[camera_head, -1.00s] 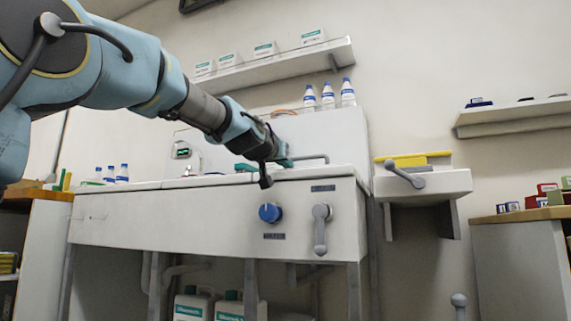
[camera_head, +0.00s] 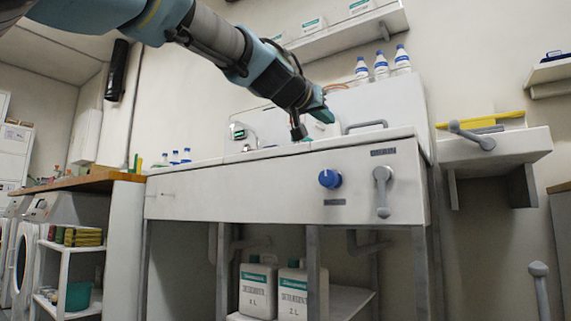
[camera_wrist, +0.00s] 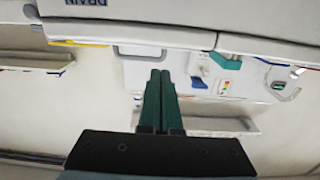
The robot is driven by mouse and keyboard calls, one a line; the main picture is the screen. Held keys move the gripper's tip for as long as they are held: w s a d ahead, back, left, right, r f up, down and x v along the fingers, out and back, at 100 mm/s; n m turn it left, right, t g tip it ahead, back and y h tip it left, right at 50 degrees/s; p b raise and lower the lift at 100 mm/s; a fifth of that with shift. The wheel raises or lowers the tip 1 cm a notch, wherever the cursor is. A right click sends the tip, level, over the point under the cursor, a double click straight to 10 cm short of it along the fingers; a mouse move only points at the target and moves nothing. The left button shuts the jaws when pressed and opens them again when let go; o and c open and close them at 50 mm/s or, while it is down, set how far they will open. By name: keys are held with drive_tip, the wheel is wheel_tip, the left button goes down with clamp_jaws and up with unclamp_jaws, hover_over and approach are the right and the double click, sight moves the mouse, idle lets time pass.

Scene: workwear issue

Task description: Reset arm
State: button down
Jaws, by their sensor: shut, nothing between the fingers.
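My gripper (camera_wrist: 158,82) shows in the wrist view as two green fingers pressed together with nothing between them. In the head view my gripper (camera_head: 322,114) reaches from the upper left and appears in front of the sink unit's back panel, above its top edge. The white sink unit (camera_head: 270,193) has a blue knob (camera_head: 330,179) and a grey lever (camera_head: 382,190) on its front. My gripper appears apart from both.
A wall shelf (camera_head: 352,36) with white boxes hangs above. Several bottles (camera_head: 381,66) stand behind the sink. White jugs (camera_head: 257,287) sit below. A wooden counter (camera_head: 85,181) is at left.

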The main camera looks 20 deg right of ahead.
drive_tip(key=w+a+f+n+y+p, duration=0.3)
drive_tip(key=w+a+f+y+p, duration=0.35)
drive_tip(key=w+f, duration=0.5)
drive_tip(key=w+a+f+n+g+y+p, duration=0.15)
drive_tip(key=a+f+n+y+p, duration=0.35)
drive_tip(key=a+f, duration=0.9)
drive_tip(key=s+a+f+n+g+y+p, duration=0.1)
drive_tip(key=s+a+f+g+p, duration=0.1)
drive_tip(key=s+a+f+p, duration=0.4)
drive_tip(key=s+a+f+n+g+y+p, duration=0.1)
drive_tip(key=s+a+f+g, duration=0.15)
drive_tip(key=s+a, duration=0.45)
drive_tip(key=s+a+f+g+y+p, duration=0.1)
drive_tip(key=s+a+f+g+p, duration=0.2)
drive_tip(key=a, duration=0.6)
wheel_tip(320, 180, up, 36)
drive_tip(key=t+p, duration=0.1)
drive_tip(key=p, duration=3.6)
drive_tip(key=shift+w+d, duration=0.35)
drive_tip(key=shift+d, duration=0.05)
